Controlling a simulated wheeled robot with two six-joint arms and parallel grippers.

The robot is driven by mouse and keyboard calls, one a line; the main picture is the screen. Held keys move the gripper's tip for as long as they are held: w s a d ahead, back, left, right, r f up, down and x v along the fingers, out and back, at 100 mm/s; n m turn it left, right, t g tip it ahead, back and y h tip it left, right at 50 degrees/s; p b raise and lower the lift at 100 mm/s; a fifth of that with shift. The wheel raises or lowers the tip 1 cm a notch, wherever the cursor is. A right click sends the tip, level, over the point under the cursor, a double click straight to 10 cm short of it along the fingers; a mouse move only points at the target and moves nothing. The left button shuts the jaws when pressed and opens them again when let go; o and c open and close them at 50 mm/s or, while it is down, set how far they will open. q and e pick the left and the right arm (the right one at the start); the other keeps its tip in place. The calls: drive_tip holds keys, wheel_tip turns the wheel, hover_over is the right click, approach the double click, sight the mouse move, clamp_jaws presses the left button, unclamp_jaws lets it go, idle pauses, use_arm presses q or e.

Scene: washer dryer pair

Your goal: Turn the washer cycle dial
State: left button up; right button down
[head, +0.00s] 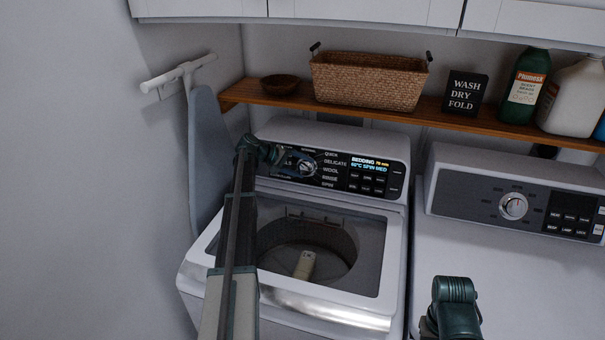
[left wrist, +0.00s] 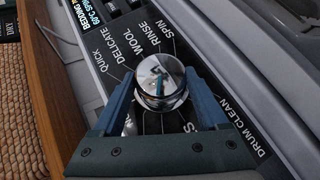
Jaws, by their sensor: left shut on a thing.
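The washer (head: 385,232) has a black control panel with a round silver cycle dial (head: 306,168). My left gripper (head: 298,167) reaches the panel from the left and is shut on the dial. In the left wrist view the chrome dial (left wrist: 160,82) sits between the two blue fingers, one on each side. A blue mark on its face points down toward the gripper's palm. Labels such as QUICK, DELICATE, WOOL, RINSE, SPIN and DRUM CLEAN ring it. The lit display (head: 369,164) reads BEDDING, 60°C, SPIN MED.
The dryer (head: 470,238) stands right of the washer with its own dial (head: 513,206). A wooden shelf (head: 440,120) above holds a basket (head: 368,82), a bowl (head: 280,85), a sign (head: 466,91) and bottles. An ironing board (head: 207,150) leans at left. Part of my right arm shows in front.

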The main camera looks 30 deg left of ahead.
use_arm(q)
drive_tip(key=shift+s+f+n+t+h+b, duration=0.15)
drive_tip(key=shift+n+t+h+b, duration=0.2)
drive_tip(key=shift+b, duration=0.3)
drive_tip(key=o, duration=1.3)
drive_tip(key=shift+c, duration=0.2)
drive_tip(key=shift+a, duration=0.1)
drive_tip(key=p+v, duration=0.6)
drive_tip(key=v, duration=0.7)
drive_tip(key=shift+s+r, duration=0.2)
drive_tip(key=shift+r, duration=0.05)
drive_tip(key=shift+a, duration=0.15)
